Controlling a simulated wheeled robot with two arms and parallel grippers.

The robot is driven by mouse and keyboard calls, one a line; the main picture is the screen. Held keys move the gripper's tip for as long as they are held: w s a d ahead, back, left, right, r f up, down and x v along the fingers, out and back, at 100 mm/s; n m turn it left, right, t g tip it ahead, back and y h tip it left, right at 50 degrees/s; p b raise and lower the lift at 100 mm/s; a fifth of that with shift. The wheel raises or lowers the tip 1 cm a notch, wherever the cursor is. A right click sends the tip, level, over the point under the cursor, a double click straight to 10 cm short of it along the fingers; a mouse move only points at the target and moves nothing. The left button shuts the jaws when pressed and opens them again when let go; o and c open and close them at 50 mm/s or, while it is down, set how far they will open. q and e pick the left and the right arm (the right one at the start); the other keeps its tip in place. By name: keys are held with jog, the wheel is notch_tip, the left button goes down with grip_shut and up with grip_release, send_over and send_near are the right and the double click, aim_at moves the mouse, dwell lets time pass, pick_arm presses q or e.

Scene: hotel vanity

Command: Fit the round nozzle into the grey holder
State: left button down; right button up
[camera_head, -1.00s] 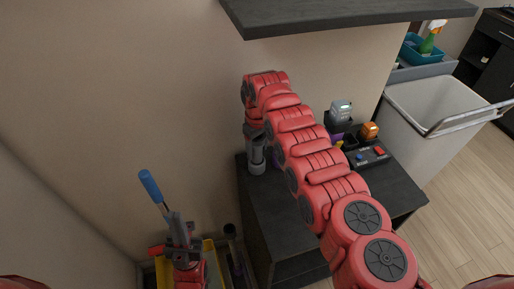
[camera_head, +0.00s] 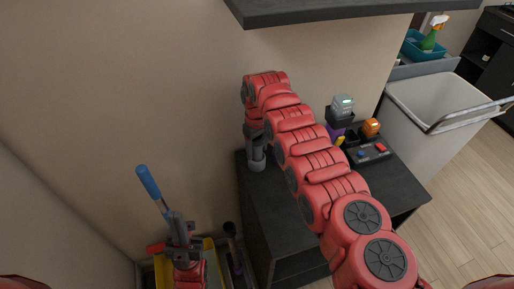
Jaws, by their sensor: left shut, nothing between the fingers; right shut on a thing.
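My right arm reaches across the dark cabinet top. My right gripper (camera_head: 256,141) points down near the wall at the cabinet's back left corner. It is shut on a grey piece with a round lower end (camera_head: 257,164), which looks like the round nozzle; the arm and fingers hide part of it. I cannot make out the grey holder for certain; it may be hidden behind the arm. My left gripper (camera_head: 180,231) is shut and empty. It is low at the left, over a yellow container, in front of a blue-handled tool (camera_head: 148,182).
The cabinet (camera_head: 262,210) carries a grey device (camera_head: 343,103), an orange device (camera_head: 371,127) and a black unit with coloured buttons (camera_head: 372,154) at its right. A dark shelf (camera_head: 340,14) overhangs the top. A white bin (camera_head: 430,105) stands right. The yellow container (camera_head: 209,249) stands lower left.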

jog(key=shift+f+b, duration=0.75)
jog(key=shift+b, duration=0.05)
dwell(0.8)
jog(key=shift+f, duration=0.25)
jog(key=shift+s+b, duration=0.1)
jog(key=shift+b, duration=0.25)
